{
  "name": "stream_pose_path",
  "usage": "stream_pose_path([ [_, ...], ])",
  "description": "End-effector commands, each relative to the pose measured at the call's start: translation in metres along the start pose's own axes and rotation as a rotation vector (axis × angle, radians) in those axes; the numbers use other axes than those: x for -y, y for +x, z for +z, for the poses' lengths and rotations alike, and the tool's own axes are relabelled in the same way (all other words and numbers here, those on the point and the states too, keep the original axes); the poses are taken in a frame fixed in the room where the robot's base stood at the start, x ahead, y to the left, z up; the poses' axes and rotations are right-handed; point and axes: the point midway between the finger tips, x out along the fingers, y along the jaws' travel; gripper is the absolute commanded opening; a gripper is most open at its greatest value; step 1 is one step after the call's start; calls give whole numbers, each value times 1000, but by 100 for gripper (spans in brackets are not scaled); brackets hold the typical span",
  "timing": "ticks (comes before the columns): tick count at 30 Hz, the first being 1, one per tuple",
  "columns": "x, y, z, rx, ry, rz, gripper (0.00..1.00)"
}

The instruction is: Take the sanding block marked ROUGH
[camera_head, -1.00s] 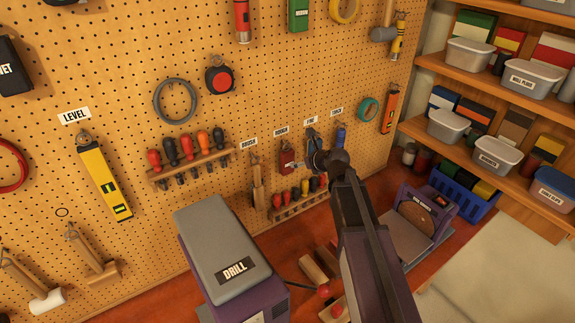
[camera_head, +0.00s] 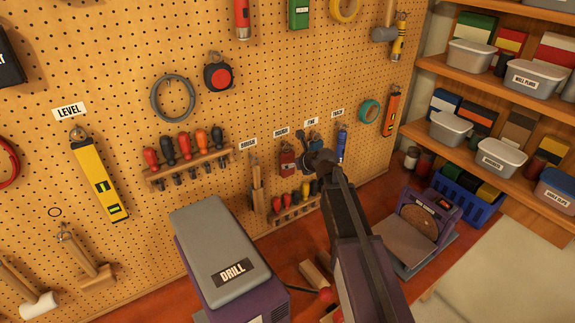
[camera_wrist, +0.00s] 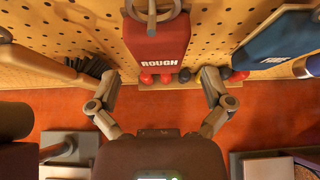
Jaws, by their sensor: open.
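The red sanding block (camera_wrist: 160,40) marked ROUGH hangs on the pegboard, upper middle in the wrist view. It also shows as a small red block (camera_head: 287,161) under the ROUGH label in the head view. My gripper (camera_wrist: 160,78) is open, with one finger low to each side of the block's lower end. Nothing is between the fingertips; I cannot tell the depth gap to the block. In the head view my gripper (camera_head: 315,160) is just right of the block, partly hiding the blue block under the FINE label.
A blue block (camera_wrist: 275,42) marked FINE hangs close on the right. A brush (camera_wrist: 45,68) hangs on the left. A rack of red-handled tools (camera_head: 294,206) is below the block.

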Motion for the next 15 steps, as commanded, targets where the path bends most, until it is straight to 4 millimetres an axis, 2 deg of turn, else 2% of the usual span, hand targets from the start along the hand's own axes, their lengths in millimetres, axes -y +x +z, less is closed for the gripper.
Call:
stream_pose_path([
  [15,0,47,-2,1,0,0,100],
])
